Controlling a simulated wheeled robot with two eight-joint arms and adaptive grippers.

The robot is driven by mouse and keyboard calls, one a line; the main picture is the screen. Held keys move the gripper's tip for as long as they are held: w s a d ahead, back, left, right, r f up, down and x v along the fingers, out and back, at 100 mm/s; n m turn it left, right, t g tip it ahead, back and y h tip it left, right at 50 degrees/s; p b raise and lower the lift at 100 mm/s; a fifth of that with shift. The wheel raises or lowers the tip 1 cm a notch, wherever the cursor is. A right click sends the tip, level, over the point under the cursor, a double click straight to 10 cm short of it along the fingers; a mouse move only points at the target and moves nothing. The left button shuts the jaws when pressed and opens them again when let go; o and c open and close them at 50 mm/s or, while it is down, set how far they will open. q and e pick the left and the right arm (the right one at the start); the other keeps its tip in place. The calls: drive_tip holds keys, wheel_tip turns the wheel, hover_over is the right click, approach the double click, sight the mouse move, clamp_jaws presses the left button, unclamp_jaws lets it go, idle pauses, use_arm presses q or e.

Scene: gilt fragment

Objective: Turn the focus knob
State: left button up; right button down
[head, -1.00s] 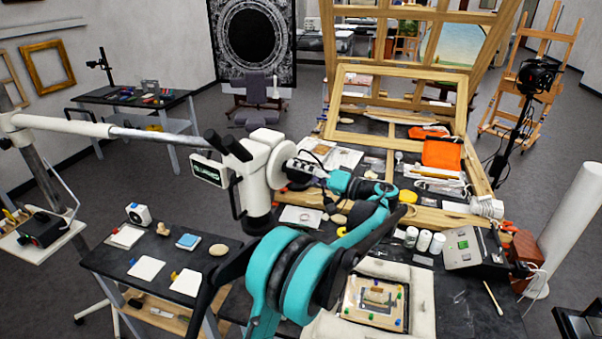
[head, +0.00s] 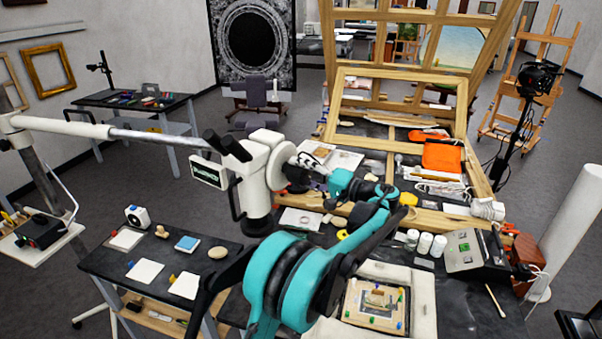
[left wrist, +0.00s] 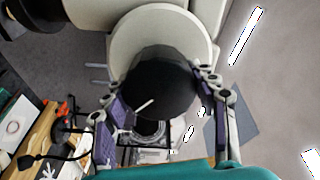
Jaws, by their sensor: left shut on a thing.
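The white microscope (head: 258,190) hangs from a boom arm at the middle left of the head view. Its focus knob (left wrist: 160,88) is a dark round cylinder with a pale line on its face, in front of a white disc (left wrist: 158,35) in the left wrist view. My left gripper (head: 297,172) is at the right side of the microscope head. In the left wrist view its two fingers (left wrist: 162,108) lie on either side of the knob, shut on it. My right gripper is not in view.
A green-lit display (head: 209,172) sits on the microscope's left. The boom arm (head: 110,131) runs to a stand at the left. Below my arm, a small framed piece (head: 375,306) rests on a pale cushion. Jars (head: 425,243) and tools crowd the bench to the right.

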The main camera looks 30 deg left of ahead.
use_arm(q)
drive_tip(key=o, duration=1.1)
drive_tip(key=d, duration=1.2)
drive_tip(key=shift+s, duration=0.15)
idle(0.3)
